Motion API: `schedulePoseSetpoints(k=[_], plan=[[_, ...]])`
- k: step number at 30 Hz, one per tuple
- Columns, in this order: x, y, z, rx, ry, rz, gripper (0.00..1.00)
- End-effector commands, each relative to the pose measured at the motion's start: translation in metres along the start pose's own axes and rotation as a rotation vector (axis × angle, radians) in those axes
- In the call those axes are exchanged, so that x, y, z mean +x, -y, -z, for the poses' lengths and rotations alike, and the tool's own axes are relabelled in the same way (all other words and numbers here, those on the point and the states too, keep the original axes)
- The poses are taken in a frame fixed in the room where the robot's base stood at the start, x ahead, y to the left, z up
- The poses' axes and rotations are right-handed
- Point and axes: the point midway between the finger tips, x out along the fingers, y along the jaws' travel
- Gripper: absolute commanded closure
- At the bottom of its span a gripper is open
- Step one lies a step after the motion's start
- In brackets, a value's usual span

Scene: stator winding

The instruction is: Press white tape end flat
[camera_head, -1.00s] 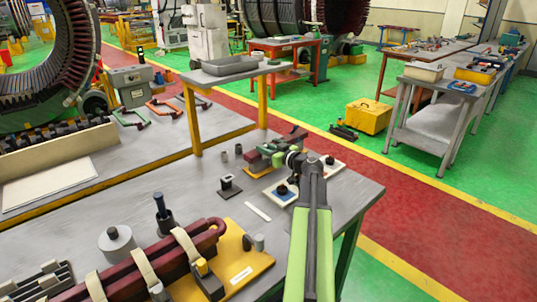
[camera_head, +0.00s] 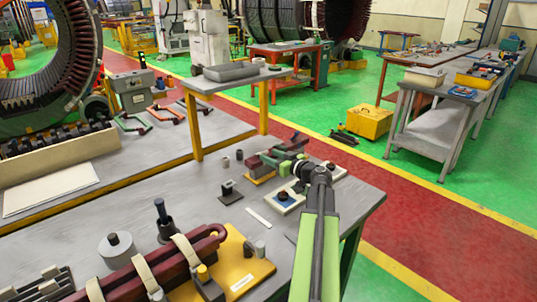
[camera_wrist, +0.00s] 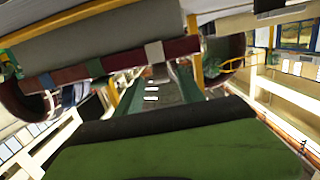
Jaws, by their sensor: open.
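A maroon bar (camera_wrist: 110,68) crosses the wrist view, wrapped in bands of several colours. One white tape band (camera_wrist: 154,52) sits near its middle, just beyond my fingertips. Whether its end lies flat or lifted is too small to tell. In the head view the maroon bar (camera_head: 257,162) rests on a small yellow-based fixture at the back of the bench. My gripper (camera_wrist: 155,85) is open, its two green fingers spread apart with nothing held. In the head view my gripper is small, close to the bar; contact cannot be told.
A loose white strip (camera_head: 258,217) lies on the grey bench (camera_head: 180,203). A large maroon coil (camera_head: 135,275) with beige bands lies on a yellow board (camera_head: 255,268) in front. A pale plate (camera_head: 291,203) with a dark knob stands near my arm. The bench middle is fairly clear.

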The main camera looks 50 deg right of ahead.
Motion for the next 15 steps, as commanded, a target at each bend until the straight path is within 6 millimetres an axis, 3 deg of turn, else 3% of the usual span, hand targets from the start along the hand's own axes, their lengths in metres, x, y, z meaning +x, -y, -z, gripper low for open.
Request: schedulePoseSetpoints(k=[1,9,15], plan=[[-0.018,0.001,0.002,0.001,0.000,-0.004,0.55],[-0.094,0.002,0.001,0.001,0.000,-0.004,0.55],[-0.132,0.000,0.001,0.000,0.000,-0.003,0.55]])
